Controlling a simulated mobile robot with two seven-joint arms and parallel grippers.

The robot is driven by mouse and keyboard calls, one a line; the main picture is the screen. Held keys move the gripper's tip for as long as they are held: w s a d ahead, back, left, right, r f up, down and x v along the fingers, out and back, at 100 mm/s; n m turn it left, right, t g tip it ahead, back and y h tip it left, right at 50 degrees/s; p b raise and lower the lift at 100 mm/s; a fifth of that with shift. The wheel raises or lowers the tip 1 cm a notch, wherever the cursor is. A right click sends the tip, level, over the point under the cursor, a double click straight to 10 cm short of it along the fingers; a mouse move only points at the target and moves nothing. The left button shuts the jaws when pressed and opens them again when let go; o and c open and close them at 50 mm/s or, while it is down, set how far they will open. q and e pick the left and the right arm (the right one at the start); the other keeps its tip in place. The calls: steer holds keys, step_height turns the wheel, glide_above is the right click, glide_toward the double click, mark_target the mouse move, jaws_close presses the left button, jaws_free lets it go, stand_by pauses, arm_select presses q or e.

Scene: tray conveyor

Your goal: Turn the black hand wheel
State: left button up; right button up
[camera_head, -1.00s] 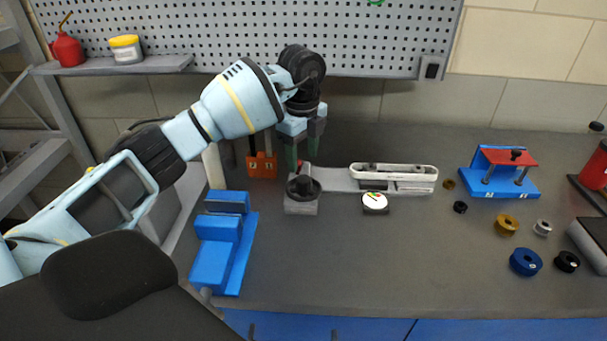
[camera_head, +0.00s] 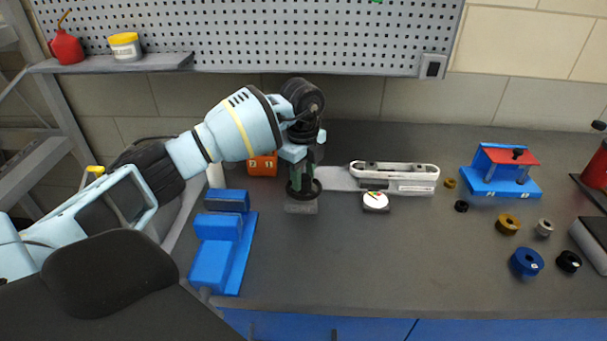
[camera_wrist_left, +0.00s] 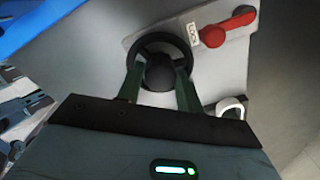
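The black hand wheel (camera_head: 317,188) sits on a grey block at the left end of a grey fixture; its rim and dark round hub also show in the left wrist view (camera_wrist_left: 163,37). My left gripper (camera_head: 303,187) points down at the wheel from above. In the left wrist view its two green fingers (camera_wrist_left: 160,76) straddle the hub, one on each side, within the rim's outline. They look open, with a small gap to the hub; contact is hard to judge. My right gripper is not in view.
A red lever (camera_wrist_left: 228,25) beside a "LOCK" label is close to the wheel. A white-faced dial (camera_head: 375,199) stands to the right. A blue fixture (camera_head: 222,255) is at the left and an orange block (camera_head: 262,165) behind. The front middle of the bench is clear.

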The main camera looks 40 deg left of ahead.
arm_select(q)
steer(key=c, duration=0.5)
